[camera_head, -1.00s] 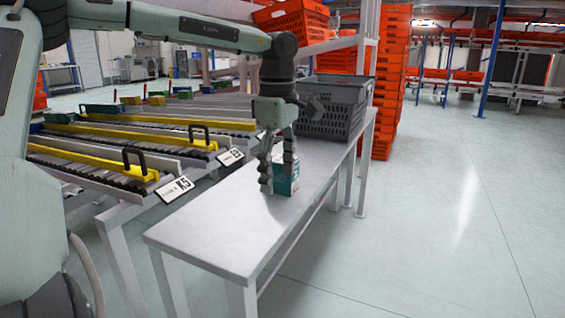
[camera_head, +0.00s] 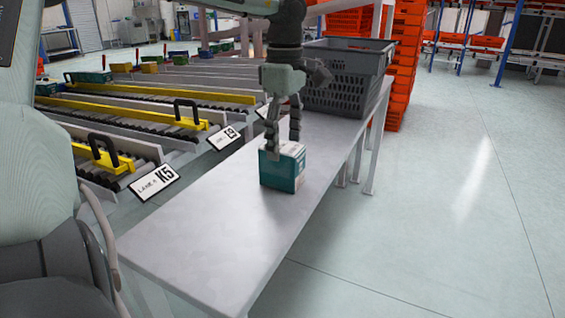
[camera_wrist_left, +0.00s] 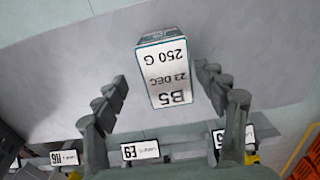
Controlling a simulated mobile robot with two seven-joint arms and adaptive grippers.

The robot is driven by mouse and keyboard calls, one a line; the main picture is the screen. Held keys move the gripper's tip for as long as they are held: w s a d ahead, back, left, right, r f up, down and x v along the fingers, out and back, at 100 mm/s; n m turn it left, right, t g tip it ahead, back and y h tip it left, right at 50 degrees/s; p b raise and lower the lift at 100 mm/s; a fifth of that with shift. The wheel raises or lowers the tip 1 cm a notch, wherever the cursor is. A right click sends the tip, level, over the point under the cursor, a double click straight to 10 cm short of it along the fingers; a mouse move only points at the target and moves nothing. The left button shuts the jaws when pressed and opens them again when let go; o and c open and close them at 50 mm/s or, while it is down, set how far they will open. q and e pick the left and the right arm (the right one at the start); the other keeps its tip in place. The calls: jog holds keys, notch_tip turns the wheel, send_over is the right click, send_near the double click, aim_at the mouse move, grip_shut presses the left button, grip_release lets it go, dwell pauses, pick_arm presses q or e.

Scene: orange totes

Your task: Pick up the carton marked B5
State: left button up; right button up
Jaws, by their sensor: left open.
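The carton marked B5 (camera_head: 283,170) is a teal and white box standing on the grey table (camera_head: 215,235). In the left wrist view its pale top (camera_wrist_left: 164,74) shows the print "B5", "23 DEC" and "250 G", upside down. My left gripper (camera_head: 283,150) points down just above the carton, fingers apart and empty. In the left wrist view its fingers (camera_wrist_left: 165,92) lie to either side of the carton in the picture, with clear gaps. Whether the fingertips are below the carton's top edge is hard to tell. My right gripper is not in view.
A grey crate (camera_head: 345,98) stands on the table behind the carton. Orange totes (camera_head: 407,60) are stacked beyond it. The table's near end is clear.

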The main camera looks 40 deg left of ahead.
aim_at(282, 166)
pick_arm(q)
jog(key=f, duration=0.3)
jog(key=s+f, duration=0.1)
jog(key=f, duration=0.1)
jog(key=shift+d+f, duration=0.1)
jog(key=shift+f, duration=0.15)
jog(key=shift+w+f, duration=0.1)
jog(key=shift+f, duration=0.15)
jog(key=shift+c, duration=0.5)
jog(key=c, duration=1.2)
jog(key=shift+c, duration=0.9)
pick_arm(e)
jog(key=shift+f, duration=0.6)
